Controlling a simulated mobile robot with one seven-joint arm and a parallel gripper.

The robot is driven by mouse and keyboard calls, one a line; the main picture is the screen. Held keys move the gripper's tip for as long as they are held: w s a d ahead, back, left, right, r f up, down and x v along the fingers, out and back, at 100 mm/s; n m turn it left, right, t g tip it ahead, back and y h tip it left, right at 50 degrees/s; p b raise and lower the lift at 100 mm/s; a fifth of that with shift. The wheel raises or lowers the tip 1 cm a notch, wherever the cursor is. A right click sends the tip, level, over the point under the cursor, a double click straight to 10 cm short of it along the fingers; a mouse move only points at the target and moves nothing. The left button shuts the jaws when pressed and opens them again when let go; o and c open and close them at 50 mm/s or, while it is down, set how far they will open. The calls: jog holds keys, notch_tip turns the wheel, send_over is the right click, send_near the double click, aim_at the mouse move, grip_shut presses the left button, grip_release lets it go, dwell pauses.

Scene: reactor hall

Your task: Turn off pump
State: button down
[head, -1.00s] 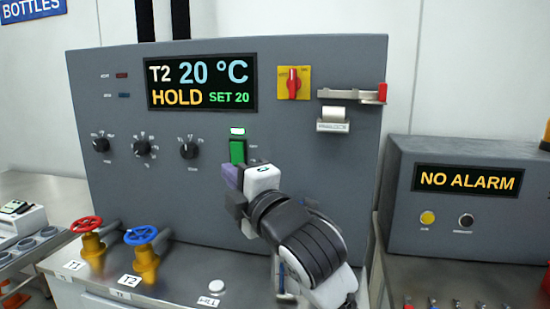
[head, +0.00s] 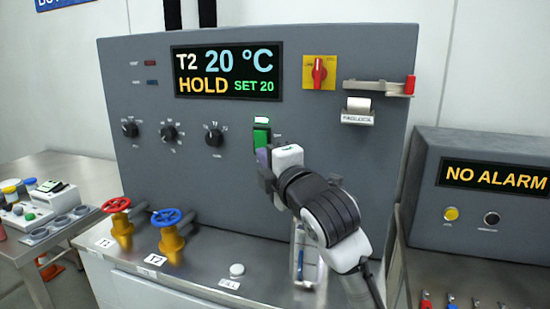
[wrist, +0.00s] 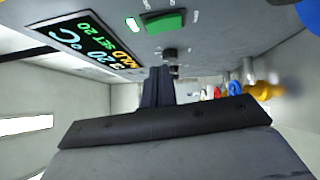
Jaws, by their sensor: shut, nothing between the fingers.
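A green rocker switch (head: 261,138) sits on the grey control panel (head: 140,90), under a lit green lamp (head: 261,120). Its small label is too blurred to read, so I cannot tell whether it is the pump's. My gripper (head: 263,158) is shut and empty, its tips just below the switch and overlapping its lower edge in the head view. I cannot tell from the head view whether they touch. In the wrist view the shut fingers (wrist: 158,85) appear apart from the green switch (wrist: 165,21), and the lamp (wrist: 132,23) is lit there too.
The display (head: 228,70) reads T2 20 °C, HOLD, SET 20. Red (head: 117,205) and blue (head: 166,217) valve wheels stand below. The alarm box (head: 480,210) reads NO ALARM.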

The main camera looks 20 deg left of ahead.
aim_at(258, 137)
jog(key=shift+w+a+r+p, duration=0.15)
jog(key=shift+w+a+p, duration=0.3)
jog(key=shift+w, duration=0.7)
jog(key=shift+w+a+r+p, duration=0.15)
jog(key=shift+w+a+p, duration=0.25)
jog(key=shift+w, duration=0.75)
jog(key=shift+w+a+r+p, duration=0.15)
jog(key=shift+w+a+p, duration=0.3)
jog(key=shift+w, duration=0.7)
jog(key=shift+w+r+p, duration=0.15)
jog(key=shift+r+p, duration=0.05)
jog(key=shift+p, duration=0.1)
jog(key=shift+f, duration=0.15)
